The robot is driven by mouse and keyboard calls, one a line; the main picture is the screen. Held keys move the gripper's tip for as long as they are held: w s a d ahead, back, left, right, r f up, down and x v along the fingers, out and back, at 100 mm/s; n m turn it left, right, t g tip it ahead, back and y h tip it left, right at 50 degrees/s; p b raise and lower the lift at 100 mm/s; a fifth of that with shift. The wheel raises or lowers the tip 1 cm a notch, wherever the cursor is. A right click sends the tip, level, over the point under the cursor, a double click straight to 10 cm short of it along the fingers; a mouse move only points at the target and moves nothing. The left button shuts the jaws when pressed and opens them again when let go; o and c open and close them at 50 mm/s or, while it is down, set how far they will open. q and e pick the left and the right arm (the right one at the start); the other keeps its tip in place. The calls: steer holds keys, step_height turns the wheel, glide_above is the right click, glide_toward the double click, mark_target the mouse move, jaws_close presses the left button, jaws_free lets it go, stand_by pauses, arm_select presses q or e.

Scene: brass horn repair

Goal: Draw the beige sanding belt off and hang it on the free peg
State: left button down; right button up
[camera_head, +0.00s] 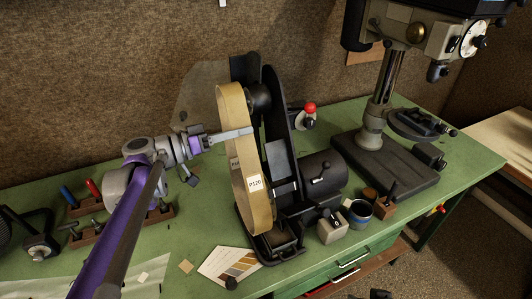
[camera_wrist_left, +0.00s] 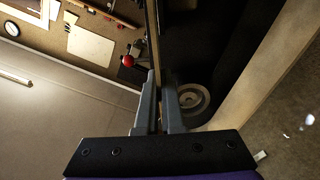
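My left gripper (camera_head: 250,132) reaches across the loop from the left. In the left wrist view its fingers (camera_wrist_left: 158,80) are close together with a thin tan belt strand (camera_wrist_left: 155,45) between them. Another stretch of the belt (camera_wrist_left: 262,80) runs along the right there. My right gripper is not in view. I cannot make out a free peg.
A drill press (camera_head: 372,135) stands right of the grinder on the green bench (camera_head: 140,235). A red knob (camera_head: 310,107) is behind the grinder. Small jars and blocks (camera_head: 358,212) sit at its right foot. A sandpaper card (camera_head: 228,265) lies in front.

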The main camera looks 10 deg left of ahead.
arm_select(q)
steer(key=shift+v, duration=2.05)
